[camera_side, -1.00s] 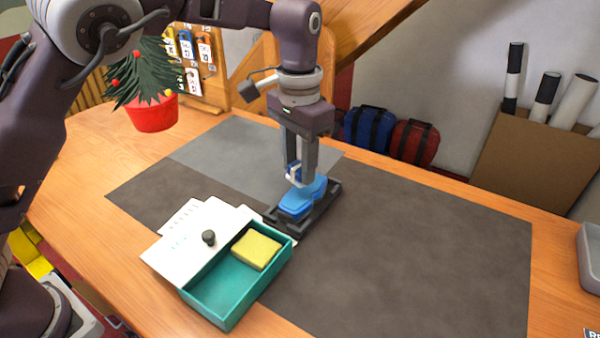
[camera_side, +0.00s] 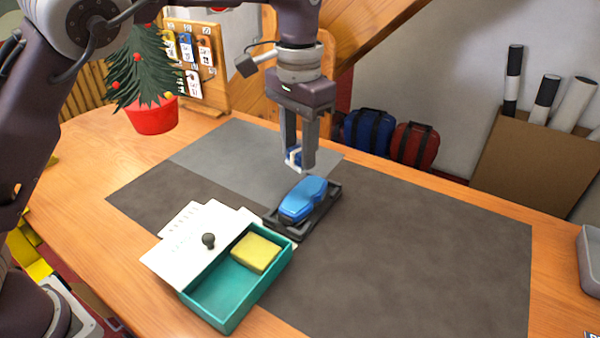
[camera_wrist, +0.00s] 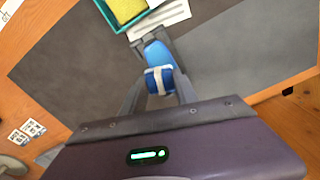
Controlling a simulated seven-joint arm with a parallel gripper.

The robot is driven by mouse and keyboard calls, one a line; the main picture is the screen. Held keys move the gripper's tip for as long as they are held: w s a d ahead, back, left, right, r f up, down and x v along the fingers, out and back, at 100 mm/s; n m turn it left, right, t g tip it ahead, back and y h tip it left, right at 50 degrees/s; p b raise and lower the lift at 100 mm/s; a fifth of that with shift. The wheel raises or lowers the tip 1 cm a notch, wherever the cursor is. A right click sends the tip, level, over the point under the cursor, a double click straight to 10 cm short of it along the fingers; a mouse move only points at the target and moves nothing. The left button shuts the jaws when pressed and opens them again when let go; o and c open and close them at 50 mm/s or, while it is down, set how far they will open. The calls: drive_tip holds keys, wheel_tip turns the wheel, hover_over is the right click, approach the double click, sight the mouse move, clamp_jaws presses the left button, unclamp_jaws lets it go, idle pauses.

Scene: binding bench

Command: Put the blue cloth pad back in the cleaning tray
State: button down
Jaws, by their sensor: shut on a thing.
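My gripper (camera_side: 300,161) is shut on a small blue pad with a white band (camera_side: 293,157), held above the bench. The pad also shows between the fingers in the wrist view (camera_wrist: 168,80); part of it is hidden by a finger in the side view. Below it, a larger rounded blue object (camera_side: 302,200) lies in a black holder (camera_side: 323,208), apart from the pad. The teal tray (camera_side: 212,307) stands in front and to the left of the holder, partly open, with a yellow sponge (camera_side: 256,252) inside and bare floor nearer the front.
Dark mats (camera_side: 420,250) lie clear to the right. A potted plant (camera_side: 152,118) stands back left. A grey container (camera_side: 590,260) is at the right edge.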

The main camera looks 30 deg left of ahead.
drive_tip(key=s+m, duration=0.7)
drive_tip(key=s, duration=0.3)
drive_tip(key=m, duration=0.7)
hover_over(227, 291)
drive_tip(key=f, duration=0.1)
drive_tip(key=shift+m, duration=0.3)
wheel_tip(227, 291, down, 10)
drive_tip(key=shift+a+r, duration=0.1)
drive_tip(key=shift+f, duration=0.25)
drive_tip(key=shift+f, duration=0.1)
drive_tip(key=c, duration=0.9)
unclamp_jaws()
drive_tip(key=shift+c, duration=0.2)
